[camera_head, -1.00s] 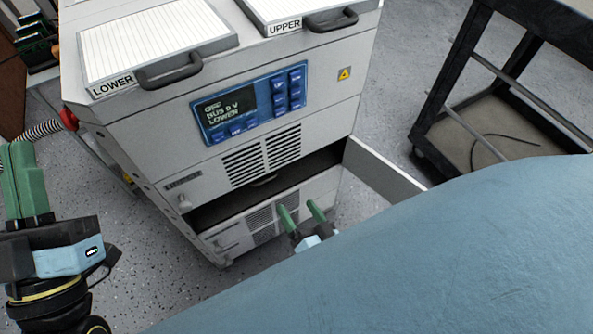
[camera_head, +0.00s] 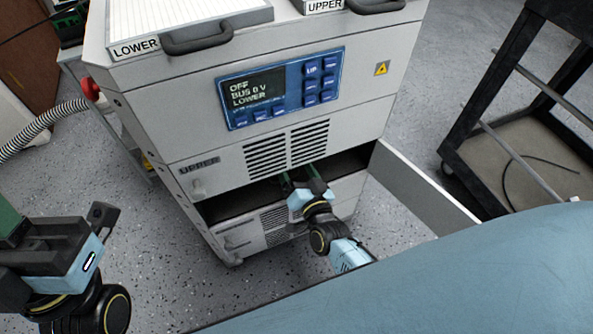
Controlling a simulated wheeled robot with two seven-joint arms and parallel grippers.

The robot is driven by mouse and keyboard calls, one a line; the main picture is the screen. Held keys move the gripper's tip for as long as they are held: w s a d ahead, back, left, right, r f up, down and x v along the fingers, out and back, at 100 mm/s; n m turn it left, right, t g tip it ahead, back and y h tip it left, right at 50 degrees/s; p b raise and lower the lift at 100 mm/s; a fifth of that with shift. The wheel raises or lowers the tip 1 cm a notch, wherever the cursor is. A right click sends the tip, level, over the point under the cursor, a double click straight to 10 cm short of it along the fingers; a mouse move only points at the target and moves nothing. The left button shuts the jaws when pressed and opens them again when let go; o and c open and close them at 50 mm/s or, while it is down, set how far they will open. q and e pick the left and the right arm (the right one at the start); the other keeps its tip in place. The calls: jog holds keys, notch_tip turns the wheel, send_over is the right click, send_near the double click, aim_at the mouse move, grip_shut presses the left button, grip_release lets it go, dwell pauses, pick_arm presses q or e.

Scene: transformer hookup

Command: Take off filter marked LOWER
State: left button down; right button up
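A white pleated panel with a black handle, labelled LOWER (camera_head: 190,20), lies on the cabinet top at upper left. A second handled panel, labelled UPPER (camera_head: 324,5), lies to its right, mostly cut off. On the cabinet front, a grille panel marked UPPER (camera_head: 222,170) sits above a dark open gap. Below the gap is another grille section (camera_head: 250,228); its marking is unreadable. My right gripper (camera_head: 302,178) is at the gap, its green fingers apart and partly inside, with nothing seen between them. My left gripper (camera_head: 10,225) is at the left edge, its fingers mostly out of frame.
A blue control panel (camera_head: 280,88) reads OFF, BUS 0 V, LOWER. An open door (camera_head: 425,195) sticks out right of the gap. A black cart (camera_head: 520,110) stands at right. A grey hose (camera_head: 45,120) runs at left. The floor between cabinet and cart is clear.

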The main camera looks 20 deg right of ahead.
jog(key=shift+w, duration=0.1)
jog(key=c, duration=1.2)
